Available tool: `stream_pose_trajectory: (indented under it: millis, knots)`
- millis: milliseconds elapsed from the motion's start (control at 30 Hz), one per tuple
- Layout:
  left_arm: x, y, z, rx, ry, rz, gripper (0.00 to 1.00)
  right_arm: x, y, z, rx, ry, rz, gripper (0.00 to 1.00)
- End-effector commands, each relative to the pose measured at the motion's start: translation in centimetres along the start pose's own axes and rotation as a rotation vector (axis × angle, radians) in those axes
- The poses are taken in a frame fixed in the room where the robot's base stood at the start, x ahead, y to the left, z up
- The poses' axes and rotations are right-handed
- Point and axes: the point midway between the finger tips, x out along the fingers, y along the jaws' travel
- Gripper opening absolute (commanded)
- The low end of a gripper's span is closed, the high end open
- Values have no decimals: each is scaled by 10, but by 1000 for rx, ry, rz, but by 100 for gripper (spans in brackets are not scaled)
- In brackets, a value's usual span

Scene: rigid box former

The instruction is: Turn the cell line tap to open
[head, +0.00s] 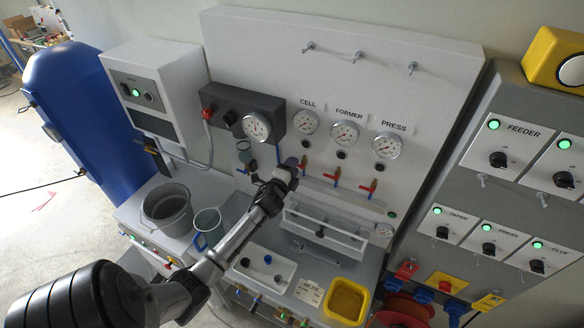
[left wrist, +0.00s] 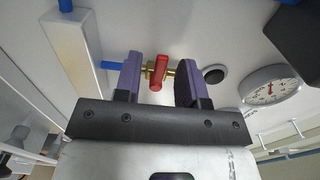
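The cell line tap has a red handle (left wrist: 158,73) on a brass body, in line with a blue pipe. In the left wrist view the handle lies across the pipe. In the head view the cell tap (head: 303,163) is below the gauge marked CELL, partly beside my gripper. My left gripper (head: 290,166) is at this tap. In the left wrist view my left gripper (left wrist: 158,76) is open, its two purple fingers on either side of the handle with gaps to it. My right gripper is not in view.
The FORMER tap (head: 335,175) and PRESS tap (head: 369,188) are to the right on the same panel. The CELL gauge (head: 305,122) is above. A dark regulator box (head: 240,117) with a gauge is at upper left. A clear-fronted tray (head: 325,232) sits below the taps.

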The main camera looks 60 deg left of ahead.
Motion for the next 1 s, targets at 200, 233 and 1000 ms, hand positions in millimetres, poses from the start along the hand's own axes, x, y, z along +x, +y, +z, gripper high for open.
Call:
stream_pose_trajectory:
  millis: [200, 233, 1000]
  knots:
    - [0, 0, 0, 0, 0, 0, 17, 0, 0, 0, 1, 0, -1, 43]
    - [0, 0, 0, 0, 0, 0, 14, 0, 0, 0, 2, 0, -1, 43]
    - [0, 6, 0, -179, -1, 0, 0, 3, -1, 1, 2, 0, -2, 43]
